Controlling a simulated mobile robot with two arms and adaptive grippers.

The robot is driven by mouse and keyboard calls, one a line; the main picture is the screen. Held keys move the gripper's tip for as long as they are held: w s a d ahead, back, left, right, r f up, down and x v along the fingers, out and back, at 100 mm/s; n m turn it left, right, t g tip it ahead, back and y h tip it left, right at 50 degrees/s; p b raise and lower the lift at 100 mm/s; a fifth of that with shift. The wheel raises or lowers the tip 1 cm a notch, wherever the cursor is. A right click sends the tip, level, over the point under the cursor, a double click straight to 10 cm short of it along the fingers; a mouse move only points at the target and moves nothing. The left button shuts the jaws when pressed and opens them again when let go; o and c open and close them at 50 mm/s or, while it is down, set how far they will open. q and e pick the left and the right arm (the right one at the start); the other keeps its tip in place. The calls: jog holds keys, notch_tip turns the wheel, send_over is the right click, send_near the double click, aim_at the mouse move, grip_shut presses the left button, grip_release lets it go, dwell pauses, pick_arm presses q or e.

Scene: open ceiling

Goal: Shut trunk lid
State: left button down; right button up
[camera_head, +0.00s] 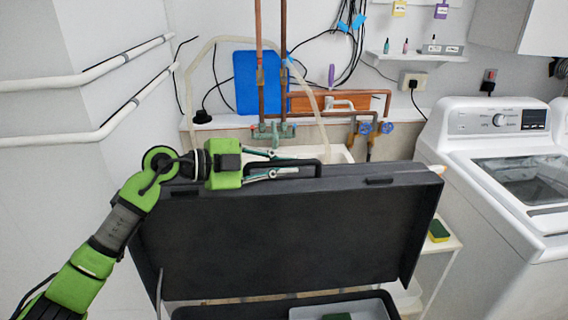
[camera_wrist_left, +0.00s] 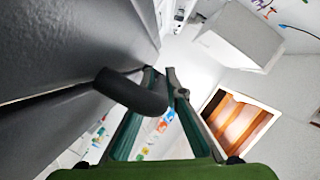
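The trunk is a dark grey case. A black handle (camera_head: 309,162) is on the lid's upper edge. My left gripper (camera_head: 288,163) is at this handle, with its fingers pointing right along the lid's top edge. In the left wrist view the handle (camera_wrist_left: 133,92) crosses in front of one finger, and the fingertips (camera_wrist_left: 161,74) are a little apart. I cannot tell whether the fingers touch the handle. Part of the trunk's base (camera_head: 215,313) shows below the lid. My right gripper is not in view.
A white washing machine (camera_head: 480,125) stands close on the right. A white rack holds a green-and-yellow sponge (camera_head: 438,231) beside the lid. Behind are a sink (camera_head: 337,153), copper pipes (camera_head: 260,95) and a blue board (camera_head: 246,82). White wall pipes (camera_head: 75,78) run at the left.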

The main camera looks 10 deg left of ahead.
pick_arm(q)
jog(key=shift+s, duration=0.15)
jog(key=s+d+f+m, duration=0.1)
jog(key=s+f, duration=0.2)
jog(key=s, duration=0.5)
jog(key=s+d+f+m+t, duration=0.1)
jog(key=s+d+f+m, duration=0.1)
jog(key=s, duration=0.7)
jog(key=s+d+f+m+t+h+b, duration=0.1)
jog(key=s+f, duration=0.3)
jog(key=s, duration=0.4)
jog(key=shift+s+d+f+m, duration=0.15)
jog(key=shift+s+d+m, duration=0.2)
jog(key=shift+d, duration=0.25)
